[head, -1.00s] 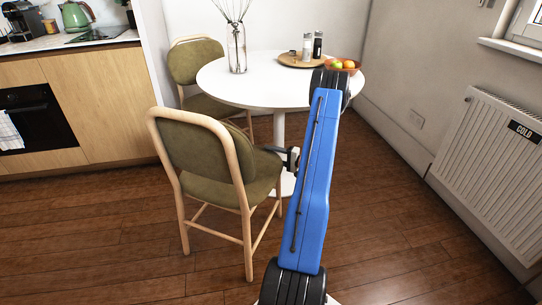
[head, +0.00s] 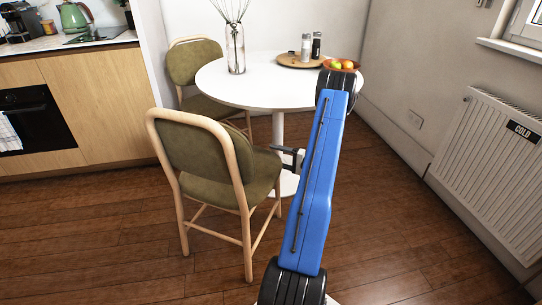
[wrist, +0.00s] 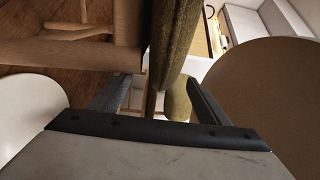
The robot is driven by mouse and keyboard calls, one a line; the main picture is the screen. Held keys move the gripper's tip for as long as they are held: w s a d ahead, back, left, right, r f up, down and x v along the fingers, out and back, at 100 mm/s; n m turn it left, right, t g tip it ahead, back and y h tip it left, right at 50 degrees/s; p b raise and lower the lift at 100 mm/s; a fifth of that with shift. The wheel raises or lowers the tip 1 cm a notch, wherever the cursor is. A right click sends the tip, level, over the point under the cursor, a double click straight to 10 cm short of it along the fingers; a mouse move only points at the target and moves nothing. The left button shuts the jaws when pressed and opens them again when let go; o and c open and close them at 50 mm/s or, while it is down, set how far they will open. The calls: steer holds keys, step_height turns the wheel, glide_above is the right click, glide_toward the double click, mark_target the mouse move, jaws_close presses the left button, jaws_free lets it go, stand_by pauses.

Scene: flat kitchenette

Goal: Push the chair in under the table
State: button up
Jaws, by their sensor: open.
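The near chair (head: 200,160) has an olive cushioned back and seat in a pale wood frame. It stands upright in front of the round white table (head: 215,85), turned toward it, its seat near the table's front left edge. My gripper (head: 277,153) is at the seat's right side, low beside the table's edge, partly hidden by my blue arm. In the wrist view my open gripper (wrist: 160,85) points at the olive seat (wrist: 175,45), whose edge shows between the fingers. Whether they touch it I cannot tell.
A second olive chair (head: 195,65) stands behind the table at left. On the table are a vase (head: 236,50), a round tray (head: 290,61) with two shakers, and a fruit bowl (head: 341,66). A radiator (head: 490,165) is at right, kitchen cabinets (head: 105,105) at left.

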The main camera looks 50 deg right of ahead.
steer(key=v, duration=1.4)
steer(key=shift+s, duration=0.15)
